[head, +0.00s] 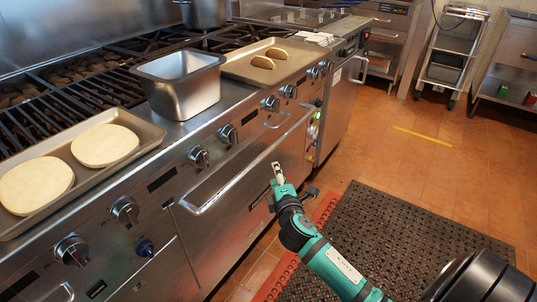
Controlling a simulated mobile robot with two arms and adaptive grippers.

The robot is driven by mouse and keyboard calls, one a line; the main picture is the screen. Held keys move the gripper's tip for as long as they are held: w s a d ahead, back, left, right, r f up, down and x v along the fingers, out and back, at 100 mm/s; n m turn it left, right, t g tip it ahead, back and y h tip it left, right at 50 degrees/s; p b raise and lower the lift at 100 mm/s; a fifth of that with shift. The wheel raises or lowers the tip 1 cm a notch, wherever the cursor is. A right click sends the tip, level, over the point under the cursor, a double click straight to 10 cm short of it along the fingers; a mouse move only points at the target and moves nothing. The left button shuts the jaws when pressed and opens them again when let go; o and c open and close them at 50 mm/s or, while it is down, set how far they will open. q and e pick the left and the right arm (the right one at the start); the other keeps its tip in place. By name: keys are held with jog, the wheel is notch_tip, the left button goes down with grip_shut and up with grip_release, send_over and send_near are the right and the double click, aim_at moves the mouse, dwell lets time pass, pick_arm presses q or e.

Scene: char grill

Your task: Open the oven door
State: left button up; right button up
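The stainless oven door (240,222) is shut in the front of the range, below the knobs. Its long bar handle (245,168) runs along the top of the door. My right gripper (277,172) is in front of the door, close to the handle's right half. I cannot tell whether it touches the handle. Its fingers are too small and foreshortened to show whether they are open or shut. My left gripper is not in view.
A tray with two flatbreads (152,138), a deep metal pan (181,113) and a tray of bread pieces (234,69) sit on the range top. A black rubber mat (400,240) covers the floor before the oven. A rolling rack (453,50) stands far right.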

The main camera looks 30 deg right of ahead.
jog(key=b, duration=0.1)
send_near(269, 151)
jog(key=f+x, duration=0.1)
jog(key=x, duration=0.3)
jog(key=b+x, duration=0.1)
jog(key=x, duration=0.5)
jog(key=shift+w+d+r+b, duration=0.1)
jog(key=shift+w+d+b, duration=0.1)
jog(key=shift+w+b, duration=0.15)
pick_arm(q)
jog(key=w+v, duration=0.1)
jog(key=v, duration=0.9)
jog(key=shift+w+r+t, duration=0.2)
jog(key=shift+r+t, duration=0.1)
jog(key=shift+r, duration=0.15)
pick_arm(e)
jog(key=shift+w+d, duration=0.1)
jog(key=shift+w, duration=0.15)
jog(key=shift+c, duration=0.3)
grip_shut()
